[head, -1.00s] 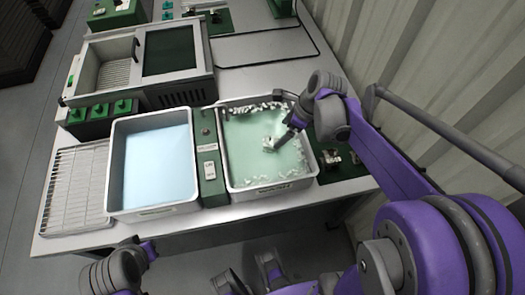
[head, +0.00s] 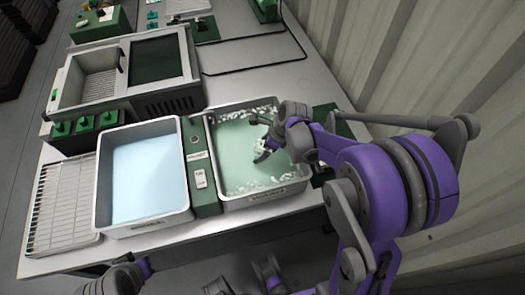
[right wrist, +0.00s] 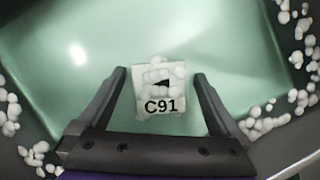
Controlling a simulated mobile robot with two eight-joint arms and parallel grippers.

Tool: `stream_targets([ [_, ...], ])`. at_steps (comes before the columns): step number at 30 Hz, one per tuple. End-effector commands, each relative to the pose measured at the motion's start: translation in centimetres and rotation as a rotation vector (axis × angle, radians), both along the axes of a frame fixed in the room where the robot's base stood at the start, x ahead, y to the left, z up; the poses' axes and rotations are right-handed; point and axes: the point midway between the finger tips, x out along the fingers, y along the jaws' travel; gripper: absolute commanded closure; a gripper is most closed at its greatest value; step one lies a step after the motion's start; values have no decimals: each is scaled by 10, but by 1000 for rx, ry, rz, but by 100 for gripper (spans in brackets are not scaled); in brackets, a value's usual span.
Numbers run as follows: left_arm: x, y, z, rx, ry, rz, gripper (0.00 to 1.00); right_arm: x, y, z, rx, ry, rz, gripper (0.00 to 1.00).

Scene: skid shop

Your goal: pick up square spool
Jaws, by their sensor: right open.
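A white square piece marked C91 (right wrist: 160,101), likely the square spool, is in the pale green bath of the right-hand tub (head: 236,198). White foam bits cover part of its top. My right gripper (right wrist: 160,76) is open, with one finger on each side of the piece and a gap on both sides. In the head view the right gripper (head: 264,148) reaches down into this tub from the right, and the piece is mostly hidden there. My left gripper is not in view.
A tub of light blue liquid (head: 101,188) stands to the left, with a green control strip (head: 203,200) between the tubs. A wire rack (head: 62,207) lies at the far left. White foam lines the green bath's edges. A corrugated wall (head: 400,70) rises on the right.

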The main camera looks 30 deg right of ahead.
Motion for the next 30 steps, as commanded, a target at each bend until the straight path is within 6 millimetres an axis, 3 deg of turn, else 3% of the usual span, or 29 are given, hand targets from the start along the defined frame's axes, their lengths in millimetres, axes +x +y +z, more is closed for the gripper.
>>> stream_targets([
  [5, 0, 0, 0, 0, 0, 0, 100, 0, 0, 0, 0, 0, 0, 0],
  [6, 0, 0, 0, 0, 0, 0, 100, 0, 0, 0, 0, 0, 0, 4],
  [22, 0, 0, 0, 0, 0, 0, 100, 0, 0, 0, -1, 1, 0, 99],
  [30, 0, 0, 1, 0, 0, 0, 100, 0, 0, 2, 0, 0, 0, 100],
])
